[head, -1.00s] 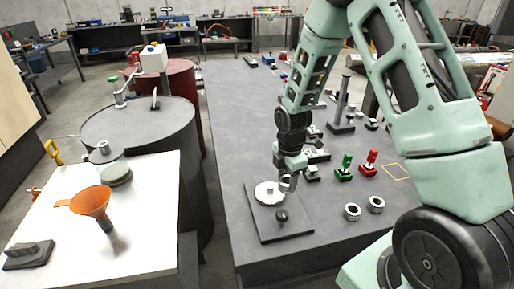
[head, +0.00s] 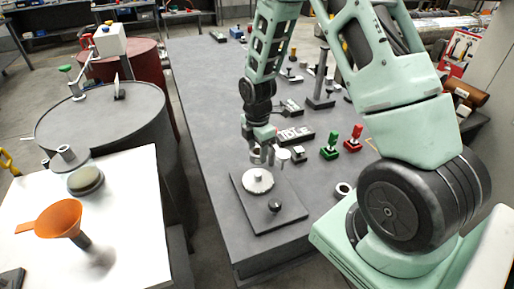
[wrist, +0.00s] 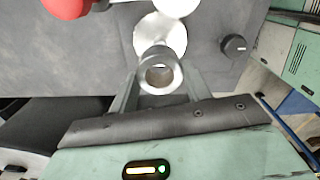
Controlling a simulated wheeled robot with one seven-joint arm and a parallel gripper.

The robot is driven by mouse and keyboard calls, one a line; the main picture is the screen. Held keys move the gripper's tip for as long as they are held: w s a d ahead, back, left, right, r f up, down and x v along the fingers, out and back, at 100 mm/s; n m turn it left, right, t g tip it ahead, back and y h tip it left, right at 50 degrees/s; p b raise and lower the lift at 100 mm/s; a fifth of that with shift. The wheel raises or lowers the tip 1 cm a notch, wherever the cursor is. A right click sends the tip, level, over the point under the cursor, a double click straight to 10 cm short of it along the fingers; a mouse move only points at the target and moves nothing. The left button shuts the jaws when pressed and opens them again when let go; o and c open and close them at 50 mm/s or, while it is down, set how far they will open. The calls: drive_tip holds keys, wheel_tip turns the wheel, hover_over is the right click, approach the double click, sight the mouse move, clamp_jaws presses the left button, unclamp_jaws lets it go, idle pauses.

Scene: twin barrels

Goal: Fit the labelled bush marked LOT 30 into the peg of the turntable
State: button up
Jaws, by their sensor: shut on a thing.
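My gripper (head: 262,156) is shut on a grey metal ring-shaped bush (wrist: 159,72), which sits between the two fingertips in the wrist view. Its bore faces the camera; no label can be read on it. The turntable's pale round disc (head: 257,180) lies on a dark square plate (head: 288,217) with a black knob (head: 275,205). In the head view my gripper is just above and behind the disc. In the wrist view a pale disc (wrist: 158,33) shows beyond the bush, and the bush overlaps its edge. The peg cannot be made out.
Another bush (head: 342,190) lies to the right, partly by my arm. Green (head: 330,146) and red (head: 353,138) handled pieces and a lettered block (head: 295,134) stand behind. A small pale disc (head: 284,154) shows beside my gripper. An orange funnel (head: 58,219) is on the white table.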

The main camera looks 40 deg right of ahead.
drive_tip(key=b, duration=0.3)
hover_over(258, 174)
drive_tip(key=shift+a+f, duration=0.15)
drive_tip(key=shift+f, duration=2.7)
drive_tip(key=shift+f+b, duration=0.9)
drive_tip(key=shift+f, duration=0.95)
drive_tip(key=o, duration=1.3)
wheel_tip(258, 174, up, 17)
drive_tip(key=shift+r, duration=0.2)
drive_tip(key=s+a+r+m, duration=0.1)
drive_tip(key=s+a, duration=0.1)
drive_tip(key=a, duration=0.3)
drive_tip(key=s+a+r+m, duration=0.1)
drive_tip(key=s+a+r, duration=0.1)
drive_tip(key=a, duration=0.3)
drive_tip(key=s+a+r+m, duration=0.1)
drive_tip(key=s+a+m, duration=0.2)
drive_tip(key=s+a, duration=0.4)
drive_tip(key=s+a+r+m, duration=0.1)
drive_tip(key=s+a+m, duration=0.3)
drive_tip(key=s, duration=0.9)
drive_tip(key=a, duration=0.3)
drive_tip(key=shift+s+r+y, duration=0.15)
drive_tip(key=shift+r+y, duration=0.15)
drive_tip(key=shift+r, duration=0.05)
